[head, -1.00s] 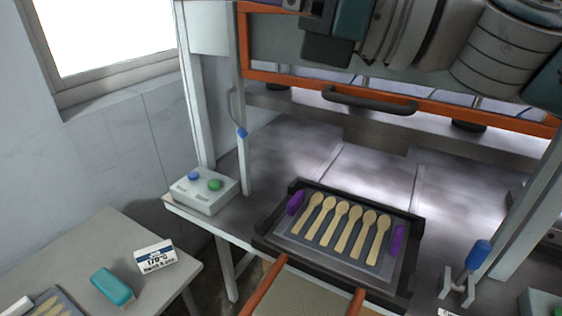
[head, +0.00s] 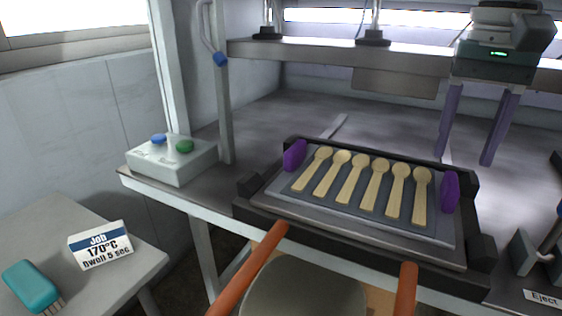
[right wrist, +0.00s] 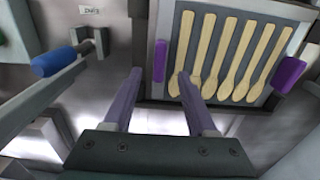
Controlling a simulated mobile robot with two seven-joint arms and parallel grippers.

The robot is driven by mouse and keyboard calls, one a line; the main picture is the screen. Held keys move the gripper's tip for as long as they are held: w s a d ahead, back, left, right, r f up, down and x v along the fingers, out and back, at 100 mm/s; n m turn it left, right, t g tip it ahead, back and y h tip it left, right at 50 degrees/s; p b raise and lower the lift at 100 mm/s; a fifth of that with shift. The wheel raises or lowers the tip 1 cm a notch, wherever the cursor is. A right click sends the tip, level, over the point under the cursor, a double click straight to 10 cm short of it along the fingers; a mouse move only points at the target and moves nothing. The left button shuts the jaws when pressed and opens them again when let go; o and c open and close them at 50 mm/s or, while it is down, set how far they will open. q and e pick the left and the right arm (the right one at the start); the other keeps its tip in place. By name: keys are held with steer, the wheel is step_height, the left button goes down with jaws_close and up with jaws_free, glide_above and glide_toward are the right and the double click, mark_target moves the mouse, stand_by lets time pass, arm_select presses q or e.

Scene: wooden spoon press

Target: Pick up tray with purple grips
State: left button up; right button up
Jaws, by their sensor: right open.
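The grey tray (head: 278,191) with a purple grip at each end, left (head: 295,155) and right (head: 450,191), lies in a black frame (head: 350,236) on the press bench. Several wooden spoons (head: 352,180) lie in a row on it. My right gripper (head: 466,160) is open and empty, with its purple-grey fingers pointing down above and behind the tray's right end. In the right wrist view its open fingers (right wrist: 158,88) straddle the tray's near end, apart from the grip (right wrist: 160,60). My left gripper is not in view.
A control box (head: 172,160) with blue and green buttons stands left of the tray. A side table holds a job card (head: 100,246) and a teal brush (head: 32,287). An eject lever (head: 535,250) stands at the right. A grey crossbar (head: 330,53) spans behind.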

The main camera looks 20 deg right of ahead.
mark_target(453, 181)
step_height(453, 181, down, 6)
steer(key=shift+d+r, duration=0.1)
jaws_close()
stand_by(0.5)
stand_by(1.0)
